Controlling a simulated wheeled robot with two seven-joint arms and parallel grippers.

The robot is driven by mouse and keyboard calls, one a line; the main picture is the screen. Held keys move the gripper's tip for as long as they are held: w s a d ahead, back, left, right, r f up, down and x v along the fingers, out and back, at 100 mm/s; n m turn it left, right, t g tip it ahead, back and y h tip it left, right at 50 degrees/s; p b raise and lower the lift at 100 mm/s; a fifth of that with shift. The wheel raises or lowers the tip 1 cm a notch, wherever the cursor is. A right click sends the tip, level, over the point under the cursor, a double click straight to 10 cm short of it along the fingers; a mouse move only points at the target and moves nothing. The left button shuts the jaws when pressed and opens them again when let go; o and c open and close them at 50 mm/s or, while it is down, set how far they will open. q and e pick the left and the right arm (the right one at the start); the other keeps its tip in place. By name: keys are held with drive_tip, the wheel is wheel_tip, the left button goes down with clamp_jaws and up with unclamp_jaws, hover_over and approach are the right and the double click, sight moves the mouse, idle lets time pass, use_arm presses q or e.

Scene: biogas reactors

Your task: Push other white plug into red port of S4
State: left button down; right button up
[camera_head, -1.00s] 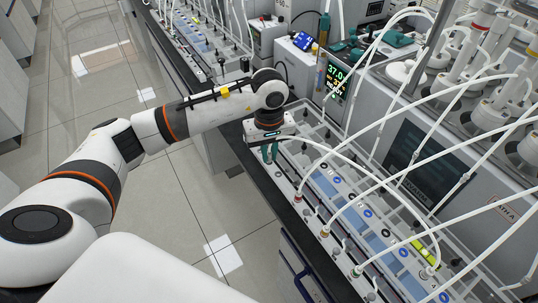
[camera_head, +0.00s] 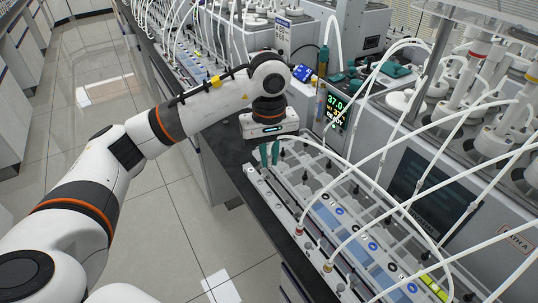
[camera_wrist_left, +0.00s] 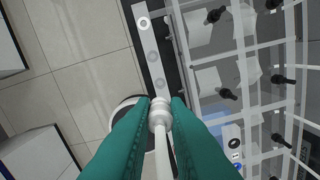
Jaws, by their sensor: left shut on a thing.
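My left gripper (camera_head: 269,154) has teal fingers and hangs over the far end of the grey port panel (camera_head: 262,186), beside the bench edge. In the left wrist view its fingers (camera_wrist_left: 160,118) are shut on a white plug (camera_wrist_left: 160,112) with a white tube running back between them. The plug's tip points at a strip with round ports (camera_wrist_left: 153,57) and appears apart from it. A plug with a reddish base (camera_head: 299,231) sits in the panel nearer to me. I cannot tell which port is the red one of S4. My right gripper is not in view.
White tubes arch over the panel from the right. A clear rack with black valves (camera_wrist_left: 228,94) stands beside the port strip. A display (camera_head: 335,109) reading 37.0 and a grey machine with a dark screen (camera_head: 425,190) stand behind. The tiled floor at left is clear.

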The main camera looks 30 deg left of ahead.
sight(270, 156)
use_arm(q)
drive_tip(key=shift+r, duration=0.25)
drive_tip(key=shift+r+p, duration=0.55)
drive_tip(key=shift+r, duration=0.55)
drive_tip(key=shift+r, duration=0.15)
drive_tip(key=shift+r+p, duration=0.4)
drive_tip(key=shift+r, duration=0.35)
drive_tip(key=shift+d+f, duration=0.1)
